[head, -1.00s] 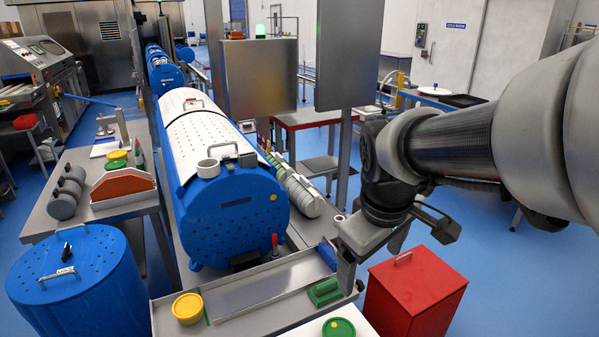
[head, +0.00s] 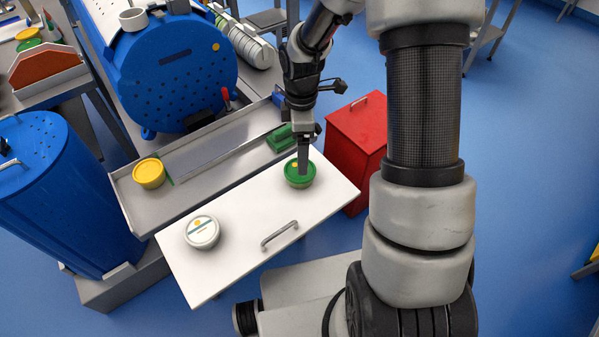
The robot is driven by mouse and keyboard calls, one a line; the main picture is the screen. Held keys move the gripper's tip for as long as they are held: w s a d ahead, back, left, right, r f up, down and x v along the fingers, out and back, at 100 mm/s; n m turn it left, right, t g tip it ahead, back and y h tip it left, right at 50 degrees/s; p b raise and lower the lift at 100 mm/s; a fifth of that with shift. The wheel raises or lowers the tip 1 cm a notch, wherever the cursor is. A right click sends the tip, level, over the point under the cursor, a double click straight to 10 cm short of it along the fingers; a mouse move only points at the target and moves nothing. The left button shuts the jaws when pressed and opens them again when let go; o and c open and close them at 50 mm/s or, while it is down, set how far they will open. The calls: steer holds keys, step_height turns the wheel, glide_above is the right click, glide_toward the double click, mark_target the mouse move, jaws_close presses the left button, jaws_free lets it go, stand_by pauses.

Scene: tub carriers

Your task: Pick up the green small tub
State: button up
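The green small tub (head: 290,181) stands upright near the far right end of a white board (head: 240,268). It is round, with a green lid that bears a yellow dot. My gripper (head: 303,172) points down right at this tub, and its grey fingers cover part of the lid and side. The fingers show edge-on as one bar, so I cannot tell whether they are apart, or whether they touch the tub.
A white tub (head: 202,232) and a handle (head: 279,234) are on the same board. A yellow tub (head: 149,174) and a green block (head: 282,138) sit in the metal tray (head: 215,150) behind. A red bin (head: 357,135) stands right. Another green lid (head: 28,45) is far left.

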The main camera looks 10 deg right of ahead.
mark_target(297, 182)
step_height(297, 182, down, 4)
steer(key=shift+f, duration=0.25)
steer(key=f, duration=0.5)
steer(key=shift+s+a, duration=0.1)
steer(key=shift+s, duration=0.1)
steer(key=c, duration=1.2)
